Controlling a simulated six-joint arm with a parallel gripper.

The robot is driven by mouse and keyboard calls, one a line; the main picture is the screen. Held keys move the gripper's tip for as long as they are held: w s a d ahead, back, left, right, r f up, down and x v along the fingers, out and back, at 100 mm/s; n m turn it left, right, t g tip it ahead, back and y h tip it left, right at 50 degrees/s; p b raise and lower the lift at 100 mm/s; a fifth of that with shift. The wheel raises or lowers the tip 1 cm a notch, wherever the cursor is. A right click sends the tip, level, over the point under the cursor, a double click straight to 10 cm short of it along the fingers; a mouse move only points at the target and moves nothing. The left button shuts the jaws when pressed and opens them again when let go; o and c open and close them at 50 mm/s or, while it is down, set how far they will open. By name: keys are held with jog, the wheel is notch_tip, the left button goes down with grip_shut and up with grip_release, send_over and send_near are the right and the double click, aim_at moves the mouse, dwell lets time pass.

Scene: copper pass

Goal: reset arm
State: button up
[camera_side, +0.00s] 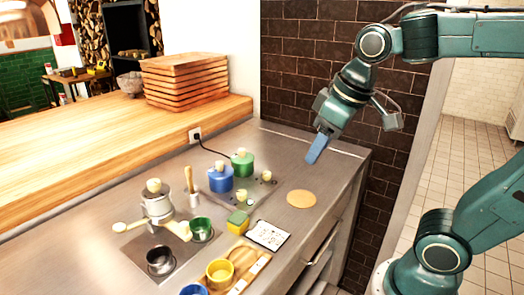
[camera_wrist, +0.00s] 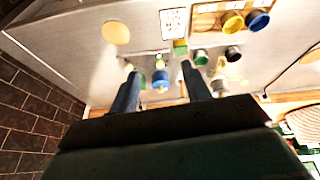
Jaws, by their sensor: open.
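My gripper (camera_side: 318,149) is raised above the right end of the steel counter (camera_side: 330,158), apart from everything on it. In the wrist view its two blue fingers (camera_wrist: 158,84) are spread, with nothing held between them. The side view shows the fingers nearly edge-on. My arm reaches in from the right.
Below stand a blue pot (camera_side: 220,179), a green pot (camera_side: 243,163), a steel pot (camera_side: 157,203), a green cup (camera_side: 201,229), a yellow cup (camera_side: 219,271) and a green-yellow block (camera_side: 238,222). A round tan disc (camera_side: 301,198) lies near a white card (camera_side: 268,235). A brick wall (camera_side: 300,80) stands behind.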

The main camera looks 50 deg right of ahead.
jog(key=s+f+m+t, duration=0.1)
jog(key=s+f, duration=0.1)
jog(key=s, duration=0.4)
jog(key=shift+s+a+f, duration=0.25)
jog(key=shift+s+f, duration=0.05)
jog(key=shift+s, duration=0.1)
dwell(0.7)
